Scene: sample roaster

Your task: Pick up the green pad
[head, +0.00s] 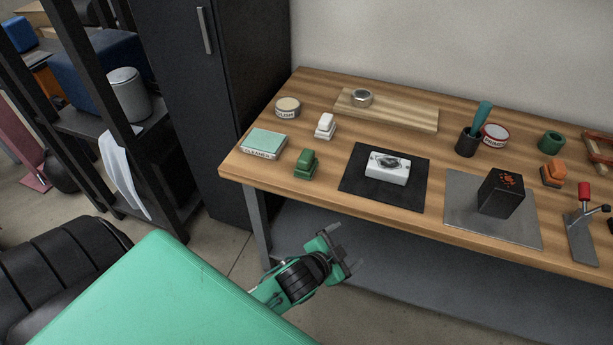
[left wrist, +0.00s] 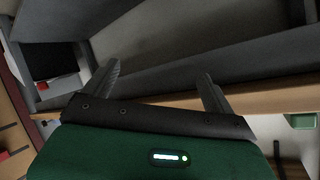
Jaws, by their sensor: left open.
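The green pad (head: 305,164) is a small dark green block with a raised grip. My left gripper (head: 344,250) is open and empty, in front of the table's front edge and clear of the pad. In the left wrist view the two fingers (left wrist: 158,86) are spread with nothing between them. I cannot make out the green pad in that view. My right gripper does not show.
On the wooden table (head: 235,167), the cleaner box (head: 264,144) is left of the pad and a white pad (head: 325,126) behind it. A white block (head: 388,168) lies on the black mat (head: 353,181) to the right. A dark cabinet (head: 200,120) stands at left.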

